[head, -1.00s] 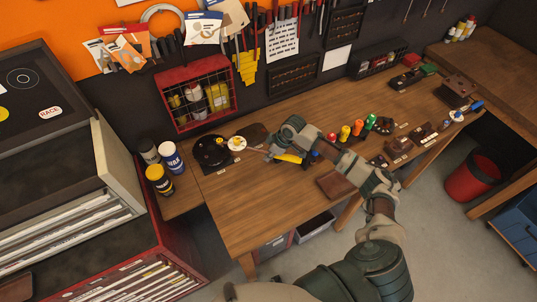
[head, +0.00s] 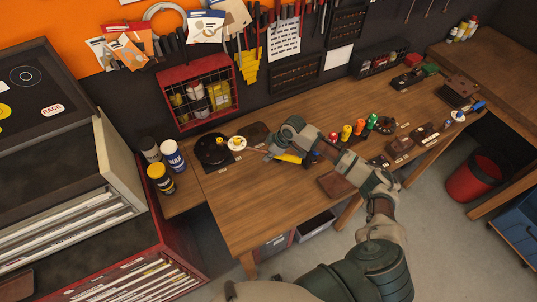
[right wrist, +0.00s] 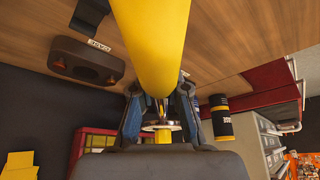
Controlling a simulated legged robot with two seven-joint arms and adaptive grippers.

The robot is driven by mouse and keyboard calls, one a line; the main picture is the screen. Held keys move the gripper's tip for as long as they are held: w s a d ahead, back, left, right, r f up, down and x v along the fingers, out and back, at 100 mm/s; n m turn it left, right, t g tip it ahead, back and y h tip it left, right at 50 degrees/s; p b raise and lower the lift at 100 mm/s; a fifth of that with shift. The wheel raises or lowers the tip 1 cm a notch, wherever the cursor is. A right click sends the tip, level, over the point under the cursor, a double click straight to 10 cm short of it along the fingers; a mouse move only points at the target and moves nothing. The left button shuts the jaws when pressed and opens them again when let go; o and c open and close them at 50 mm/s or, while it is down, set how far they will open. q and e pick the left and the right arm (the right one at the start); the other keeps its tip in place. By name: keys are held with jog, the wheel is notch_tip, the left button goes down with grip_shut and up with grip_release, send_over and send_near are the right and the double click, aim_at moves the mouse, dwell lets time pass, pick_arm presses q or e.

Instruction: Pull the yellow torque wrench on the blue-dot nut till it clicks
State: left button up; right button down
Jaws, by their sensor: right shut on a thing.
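The yellow torque wrench (head: 289,158) shows as a short yellow length under my right gripper (head: 274,152), above the left part of the bench. In the right wrist view its thick yellow body (right wrist: 150,45) runs between the two fingers (right wrist: 161,112), which are shut on it. The rest of the wrench is hidden by the gripper and arm. A white round piece with a blue centre (head: 458,116) sits at the bench's far right end; whether it bears the blue-dot nut is too small to tell. My left gripper is out of view.
A white disc with a yellow centre (head: 237,143) stands beside a dark round part (head: 212,150). Several coloured pieces (head: 346,132) stand in a row right of my gripper. Cans (head: 160,178) stand at the bench's left end. Bare wood (head: 245,205) lies in front.

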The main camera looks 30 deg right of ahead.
jog(key=shift+d+f, duration=0.2)
jog(key=shift+f, duration=0.1)
dwell(0.5)
jog(key=shift+a, duration=0.1)
dwell(0.5)
jog(key=s+a+m, duration=0.1)
jog(key=a, duration=0.1)
jog(key=s+a+m, duration=0.1)
jog(key=s, duration=0.1)
jog(key=shift+s+a+m+t+h, duration=0.1)
jog(key=shift+a+m+t+h, duration=0.2)
jog(key=shift+a+m+h, duration=0.1)
jog(key=a+m, duration=0.1)
jog(key=s+a+m, duration=0.1)
jog(key=a, duration=0.1)
jog(key=s+a+m+h, duration=0.1)
jog(key=shift+s+a+t, duration=0.1)
jog(key=shift+a+t, duration=0.2)
dwell(0.4)
jog(key=shift+s+a+f+m+h, duration=0.2)
jog(key=shift+a+m, duration=0.25)
jog(key=shift+a, duration=0.35)
jog(key=shift+s+a+r+m+h, duration=0.2)
jog(key=shift+a+m, duration=0.3)
jog(key=shift+a, duration=0.35)
jog(key=shift+s+a+f+m+h, duration=0.1)
jog(key=shift+a+m+h, duration=0.3)
jog(key=shift+a, duration=0.4)
